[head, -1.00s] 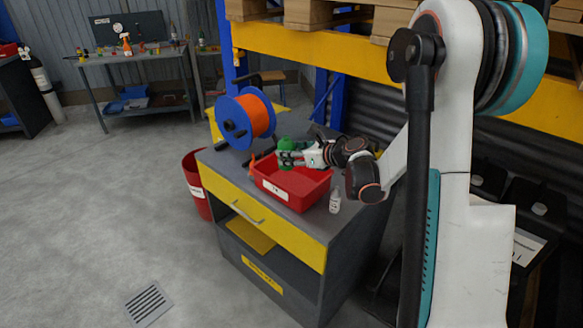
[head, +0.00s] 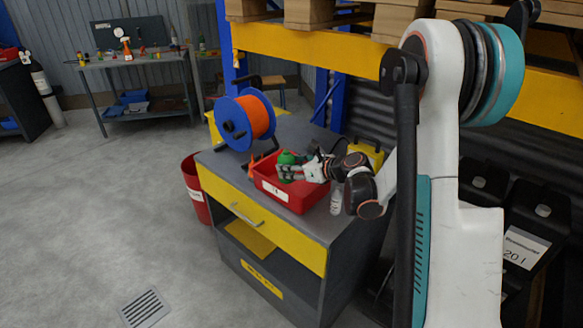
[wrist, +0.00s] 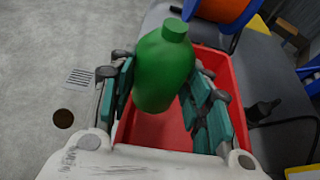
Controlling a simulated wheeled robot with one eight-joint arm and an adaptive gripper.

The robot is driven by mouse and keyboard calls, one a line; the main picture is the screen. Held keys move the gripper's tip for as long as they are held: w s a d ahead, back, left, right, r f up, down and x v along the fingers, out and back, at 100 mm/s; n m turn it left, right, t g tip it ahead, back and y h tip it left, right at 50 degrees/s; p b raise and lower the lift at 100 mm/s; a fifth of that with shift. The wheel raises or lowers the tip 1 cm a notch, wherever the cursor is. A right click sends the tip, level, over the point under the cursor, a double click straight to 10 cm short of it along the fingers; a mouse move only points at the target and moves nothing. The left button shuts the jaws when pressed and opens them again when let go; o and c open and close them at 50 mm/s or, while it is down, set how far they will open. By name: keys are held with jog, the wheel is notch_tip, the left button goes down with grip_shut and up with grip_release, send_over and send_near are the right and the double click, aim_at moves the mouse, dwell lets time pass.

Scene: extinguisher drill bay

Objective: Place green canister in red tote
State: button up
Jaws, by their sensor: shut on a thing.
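The green canister (head: 286,160) is between the fingers of my gripper (head: 291,172), over the left part of the red tote. The red tote (head: 292,203) stands on top of the grey cabinet, with a white label on its front wall. In the wrist view the green canister (wrist: 165,68) is held between both teal-padded fingers of my gripper (wrist: 160,85), its cap toward the top of the picture. The tote's red floor (wrist: 165,130) shows below it. Whether the canister touches the tote floor cannot be told.
A cable reel with orange cord (head: 257,116) stands behind the tote. A small white bottle (head: 337,199) stands close to the tote's right side. A small orange item (head: 251,163) is at its left. A red bin (head: 192,190) stands on the floor beside the cabinet (head: 265,230).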

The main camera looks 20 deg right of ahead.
jog(key=shift+f, duration=0.1)
jog(key=o, duration=1.4)
jog(key=shift+r+p, duration=0.3)
jog(key=shift+r+p+v, duration=0.2)
jog(key=shift+p+v, duration=1.75)
jog(key=shift+v, duration=4.2)
jog(key=shift+w, duration=0.1)
